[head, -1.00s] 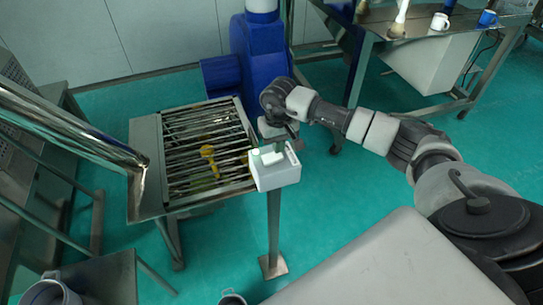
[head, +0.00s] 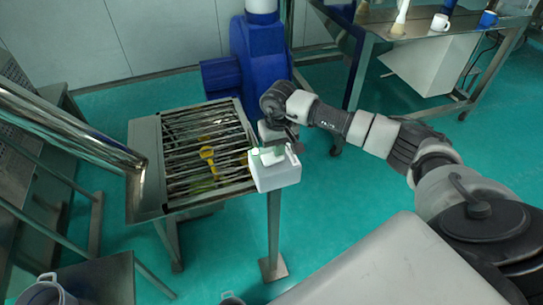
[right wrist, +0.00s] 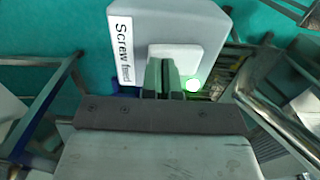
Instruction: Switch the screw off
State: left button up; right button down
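A white control box (head: 277,178) stands at the right front corner of the barred sieve table. The right wrist view shows it close up, with a label (right wrist: 124,53) that starts with "Screw". A raised white switch plate (right wrist: 187,53) is on its face. A round green light (right wrist: 193,85) glows beside the plate. My right gripper (right wrist: 163,72) is at the plate, its fingers close together with only a thin gap. They hide part of the plate, and I cannot tell whether they touch it. My left gripper is not in view.
The barred sieve (head: 180,135) with yellow pieces lies left of the box. A shiny metal tube (head: 60,122) slants in from the left. A blue machine (head: 262,55) stands behind. A steel table (head: 385,22) with mugs is at the back right. Green floor is free between.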

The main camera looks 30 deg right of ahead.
jog(key=shift+f, duration=0.3)
jog(key=shift+r, duration=0.1)
jog(key=shift+w+r, duration=0.1)
jog(key=shift+r, duration=0.6)
jog(key=shift+r+p, duration=1.35)
jog(key=shift+r, duration=1.4)
